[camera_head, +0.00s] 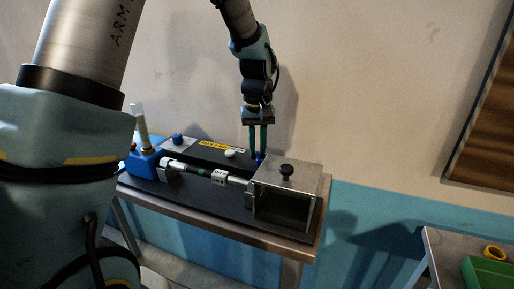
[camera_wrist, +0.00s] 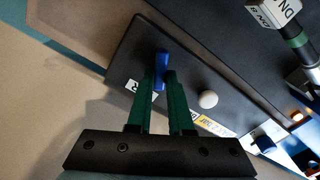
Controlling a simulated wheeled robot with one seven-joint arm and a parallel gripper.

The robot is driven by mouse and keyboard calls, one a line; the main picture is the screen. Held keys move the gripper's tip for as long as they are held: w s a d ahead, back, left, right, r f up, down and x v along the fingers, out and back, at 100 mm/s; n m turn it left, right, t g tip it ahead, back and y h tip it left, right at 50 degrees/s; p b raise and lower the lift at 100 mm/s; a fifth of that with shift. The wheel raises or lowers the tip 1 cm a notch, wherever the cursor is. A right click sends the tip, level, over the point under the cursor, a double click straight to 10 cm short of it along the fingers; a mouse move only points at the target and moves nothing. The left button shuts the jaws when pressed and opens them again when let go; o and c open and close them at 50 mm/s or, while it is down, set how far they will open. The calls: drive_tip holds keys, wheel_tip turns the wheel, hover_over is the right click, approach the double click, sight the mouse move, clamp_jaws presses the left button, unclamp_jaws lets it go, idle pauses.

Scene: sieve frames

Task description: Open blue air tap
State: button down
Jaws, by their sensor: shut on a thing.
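The blue air tap (camera_head: 259,157) is a small blue lever on the dark base plate, just behind the metal box. In the wrist view the blue tap (camera_wrist: 162,66) stands between the fingertips, its far end sticking out past them. My gripper (camera_head: 258,150) points straight down over it, and its green fingers (camera_wrist: 160,80) are closed about the lever. The fingers hide part of the tap, and its pivot is not clear. A white label with a letter lies beside it.
A white knob (camera_head: 230,153) and a yellow label (camera_head: 222,146) are left of the tap. The metal box (camera_head: 287,184) with a black knob (camera_head: 287,171) stands in front. A blue unit (camera_head: 146,164) is at the left. The wall is close behind.

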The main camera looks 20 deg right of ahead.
sight(259, 154)
drive_tip(key=m+p, duration=0.1)
drive_tip(key=m, duration=0.4)
drive_tip(key=shift+s+d+m, duration=0.1)
drive_tip(key=shift+d+m, duration=0.05)
drive_tip(key=shift+m, duration=0.15)
idle(0.4)
drive_tip(key=c, duration=0.8)
unclamp_jaws()
wheel_tip(259, 154, up, 11)
drive_tip(key=shift+f+b, duration=0.1)
drive_tip(key=shift+b, duration=0.7)
